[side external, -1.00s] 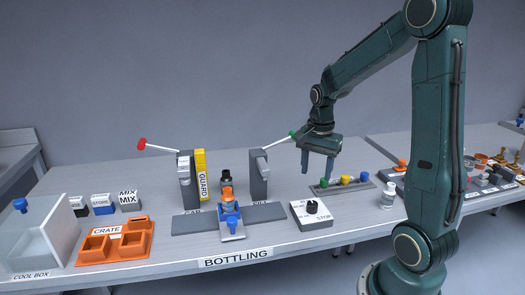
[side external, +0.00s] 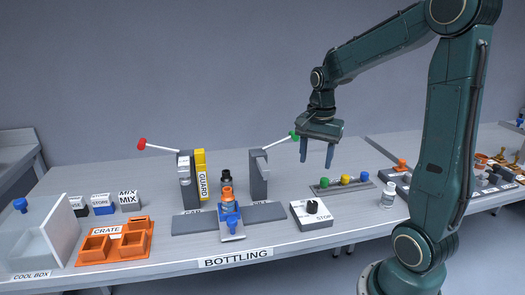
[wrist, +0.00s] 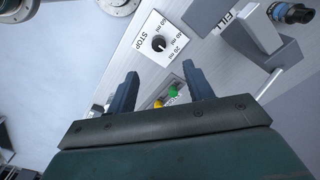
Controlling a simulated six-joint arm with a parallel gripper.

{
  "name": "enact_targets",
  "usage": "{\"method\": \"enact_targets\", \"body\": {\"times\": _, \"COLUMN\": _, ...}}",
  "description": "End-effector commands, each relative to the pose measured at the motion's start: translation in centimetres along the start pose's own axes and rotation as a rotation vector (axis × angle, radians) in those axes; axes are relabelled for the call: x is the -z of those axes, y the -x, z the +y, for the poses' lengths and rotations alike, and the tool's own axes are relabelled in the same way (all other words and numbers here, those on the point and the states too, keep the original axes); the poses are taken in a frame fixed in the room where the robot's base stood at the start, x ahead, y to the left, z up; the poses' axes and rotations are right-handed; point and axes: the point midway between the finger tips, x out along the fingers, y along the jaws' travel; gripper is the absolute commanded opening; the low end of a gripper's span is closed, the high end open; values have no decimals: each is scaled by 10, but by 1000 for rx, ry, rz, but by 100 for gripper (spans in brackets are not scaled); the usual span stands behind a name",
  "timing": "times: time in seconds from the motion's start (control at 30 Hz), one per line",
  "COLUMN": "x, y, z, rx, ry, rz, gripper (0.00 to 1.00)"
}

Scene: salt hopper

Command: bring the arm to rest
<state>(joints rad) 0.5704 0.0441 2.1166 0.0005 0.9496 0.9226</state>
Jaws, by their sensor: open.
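My gripper (side external: 317,153) hangs in the side view above the bench, its fingers pointing down, apart and empty. In the wrist view my gripper (wrist: 160,85) shows two spread fingers with nothing between them but the bench further below. Under it and slightly right is a grey strip with green, yellow and blue knobs (side external: 345,181). The white dial box with a black knob (side external: 311,213) is below the gripper; it also shows in the wrist view (wrist: 160,45). The green-tipped lever (side external: 280,142) is just left of the gripper; whether they touch cannot be told.
A yellow guard (side external: 200,176) and red-tipped lever (side external: 155,146) stand left. An orange-capped bottle (side external: 228,206) sits at the station's middle. The orange crate (side external: 117,244) and cool box (side external: 48,236) are at the left front. A white bottle (side external: 388,195) stands right, near my arm.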

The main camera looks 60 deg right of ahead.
Motion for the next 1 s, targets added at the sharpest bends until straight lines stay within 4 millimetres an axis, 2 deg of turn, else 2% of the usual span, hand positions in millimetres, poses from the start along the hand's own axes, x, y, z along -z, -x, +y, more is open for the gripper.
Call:
{"method": "enact_targets", "body": {"times": 0.27, "x": -51, "y": 32, "z": 4, "rx": 85, "ry": 327, "rz": 64, "gripper": 52}}
{"method": "enact_targets", "body": {"times": 0.5, "x": -99, "y": 55, "z": 19, "rx": 168, "ry": 670, "rz": 137, "gripper": 52}}
{"method": "enact_targets", "body": {"times": 0.8, "x": -149, "y": 72, "z": 49, "rx": 271, "ry": 1088, "rz": 246, "gripper": 52}}
{"method": "enact_targets", "body": {"times": 1.0, "x": -172, "y": 75, "z": 69, "rx": 329, "ry": 1324, "rz": 317, "gripper": 52}}
